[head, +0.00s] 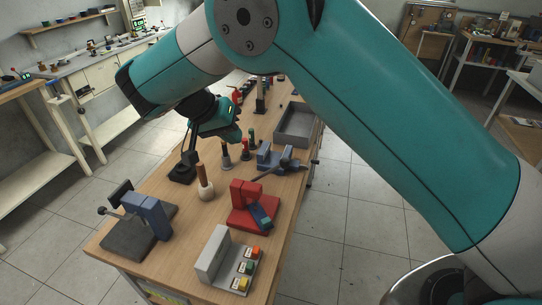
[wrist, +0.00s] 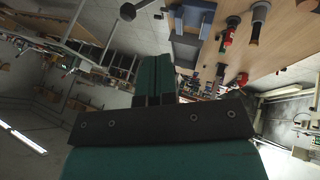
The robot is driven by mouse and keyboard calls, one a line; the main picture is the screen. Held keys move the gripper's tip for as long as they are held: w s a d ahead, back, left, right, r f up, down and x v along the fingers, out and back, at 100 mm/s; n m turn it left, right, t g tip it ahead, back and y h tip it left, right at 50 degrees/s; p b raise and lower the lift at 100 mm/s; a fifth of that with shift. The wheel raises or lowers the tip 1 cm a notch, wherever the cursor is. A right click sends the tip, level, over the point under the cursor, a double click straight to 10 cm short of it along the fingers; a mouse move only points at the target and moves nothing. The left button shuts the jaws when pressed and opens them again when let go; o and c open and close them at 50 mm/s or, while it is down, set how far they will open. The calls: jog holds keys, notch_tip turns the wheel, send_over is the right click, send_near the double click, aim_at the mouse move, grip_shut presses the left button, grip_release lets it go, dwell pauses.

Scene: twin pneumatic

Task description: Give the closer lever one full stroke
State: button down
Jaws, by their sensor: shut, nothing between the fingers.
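No part is marked as the lever. A blue bracket device (head: 150,212) on a dark base stands at the front left of the bench, with a black handle and a thin rod ending in a round knob (head: 102,210).
A red block (head: 245,205) with a blue part and a grey button box (head: 218,262) stand at the front right. A wooden-handled tool (head: 204,185) and a black stand (head: 182,172) are near the middle. The grey tray (head: 301,112) is behind. My arm crosses above the bench.

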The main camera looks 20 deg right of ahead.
jog(key=p, duration=0.3)
send_near(268, 172)
jog(key=w+d, duration=0.1)
jog(key=d, duration=0.2)
jog(key=d+f+p, duration=0.1)
jog(key=s+d+f, duration=0.1)
jog(key=d, duration=0.1)
jog(key=shift+p, duration=0.4)
jog(key=shift+s+a+f+b, duration=0.1)
jog(key=shift+s+f+b, duration=0.1)
jog(key=shift+b, duration=0.15)
